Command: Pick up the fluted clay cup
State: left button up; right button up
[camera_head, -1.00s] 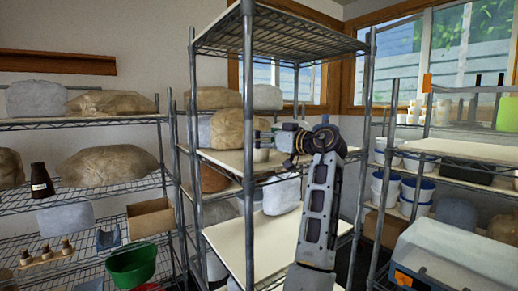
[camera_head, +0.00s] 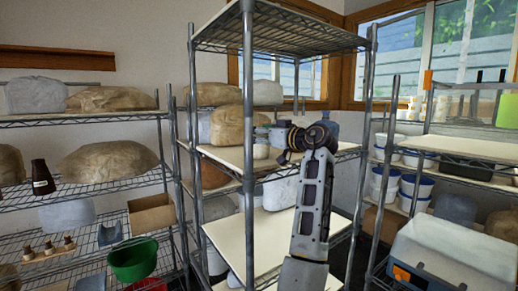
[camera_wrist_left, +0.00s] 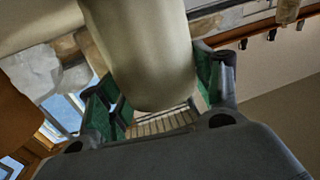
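A smooth, pale olive cup-like body (camera_wrist_left: 145,45) fills the top middle of the left wrist view. It lies between the two green-padded fingers of my left gripper (camera_wrist_left: 160,85). The fingers sit close along both its sides; I cannot tell whether they press on it. No fluting is clear, and its far end is cut off by the frame. In the head view my left gripper (camera_head: 280,138) reaches over the middle board of the centre rack. A small pale vessel (camera_head: 261,151) shows beside its tip; I cannot tell whether it is the same one. My right gripper is not in view.
The centre rack's front post (camera_head: 248,210) stands just left of the arm. Wrapped clay (camera_head: 226,125) lies left of the gripper on the board. A lower board (camera_head: 265,250) holds a white bag (camera_head: 280,194). Side racks stand left and right.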

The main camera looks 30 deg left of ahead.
pick_arm(q)
jog(key=c, duration=0.7)
jog(key=shift+o, duration=0.2)
jog(key=shift+r, duration=0.25)
notch_tip(320, 180, up, 10)
jog(key=b, duration=0.1)
jog(key=shift+f+b, duration=0.2)
jog(key=shift+b, duration=0.1)
dwell(0.4)
